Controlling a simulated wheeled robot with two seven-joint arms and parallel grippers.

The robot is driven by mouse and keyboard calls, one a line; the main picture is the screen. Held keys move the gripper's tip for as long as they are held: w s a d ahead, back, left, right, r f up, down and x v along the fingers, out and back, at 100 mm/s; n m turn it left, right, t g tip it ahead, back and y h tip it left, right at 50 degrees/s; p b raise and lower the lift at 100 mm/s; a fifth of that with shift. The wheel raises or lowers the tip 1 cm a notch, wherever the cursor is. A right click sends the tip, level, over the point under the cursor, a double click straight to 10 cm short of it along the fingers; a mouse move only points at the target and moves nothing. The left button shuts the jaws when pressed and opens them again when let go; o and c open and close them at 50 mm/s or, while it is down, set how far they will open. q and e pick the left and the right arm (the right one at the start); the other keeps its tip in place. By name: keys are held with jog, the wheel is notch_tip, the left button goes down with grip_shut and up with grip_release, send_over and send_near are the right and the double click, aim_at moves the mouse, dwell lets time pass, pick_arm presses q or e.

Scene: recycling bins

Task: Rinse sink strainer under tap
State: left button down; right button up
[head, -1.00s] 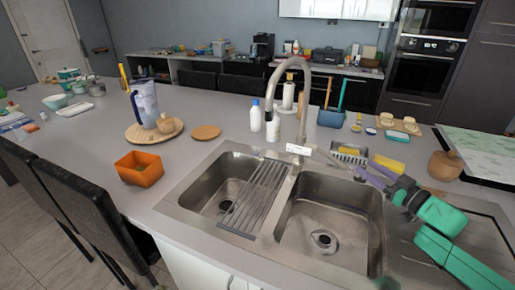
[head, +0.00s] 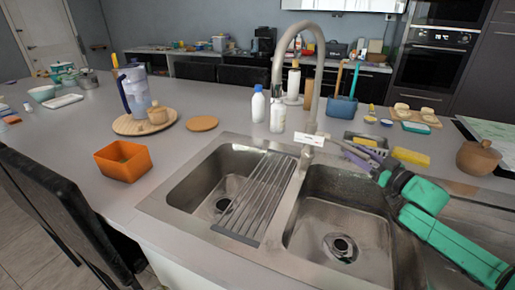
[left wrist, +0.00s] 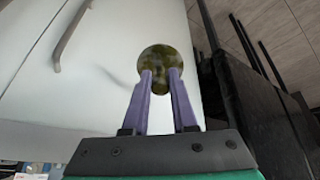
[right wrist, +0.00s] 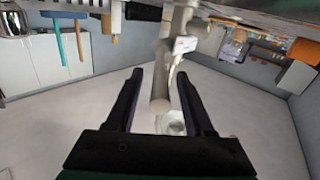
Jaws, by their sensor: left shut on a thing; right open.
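A round, mottled green-brown disc, which looks like the sink strainer (left wrist: 160,58), is pinched between the purple fingertips of my left gripper (left wrist: 160,80). Behind it is a white cabinet front; this gripper is out of the head view. The tap (head: 312,100) stands upright behind the double sink, its spout arching over. My right gripper (head: 347,149) is open just right of the tap's base. In the right wrist view the tap (right wrist: 162,85) shows between the spread fingers (right wrist: 160,75); I cannot tell whether they touch it. No water is seen running.
The right basin (head: 318,215) is empty, with an open drain. A drying rack (head: 256,197) lies over part of the left basin (head: 203,180). Bottles (head: 277,115), a yellow sponge (head: 410,157) and a wooden pot (head: 478,158) stand nearby. An orange box (head: 124,162) is left of the sink.

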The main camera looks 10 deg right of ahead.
jog(key=shift+x, duration=1)
grip_shut()
dwell(0.8)
